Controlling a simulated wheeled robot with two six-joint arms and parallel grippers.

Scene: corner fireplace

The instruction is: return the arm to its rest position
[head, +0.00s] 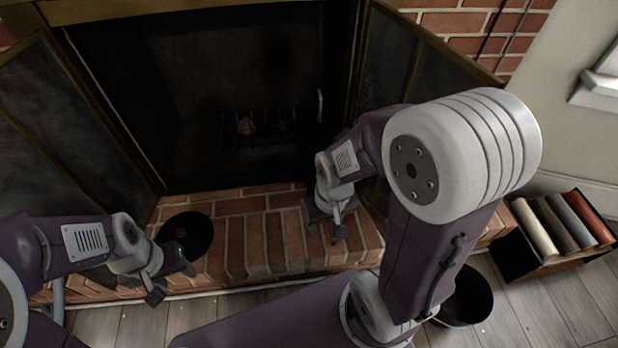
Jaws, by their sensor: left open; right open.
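My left gripper (172,284) is at the lower left, open and empty. It appears over the brick hearth's left front part, close to a round black disc. My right gripper (327,232) is open and appears empty over the middle right of the hearth, in front of the fireplace opening. The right arm is bent high, and its large white joint fills the right middle of the view. It hides part of the hearth and the right fireplace door.
The brick hearth (262,236) runs before a dark fireplace (230,90) with open doors. A black disc (186,234) lies on the hearth. A black bucket (468,298) stands on the wooden floor behind my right arm. A box of rolls or books (518,262) stands at the right.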

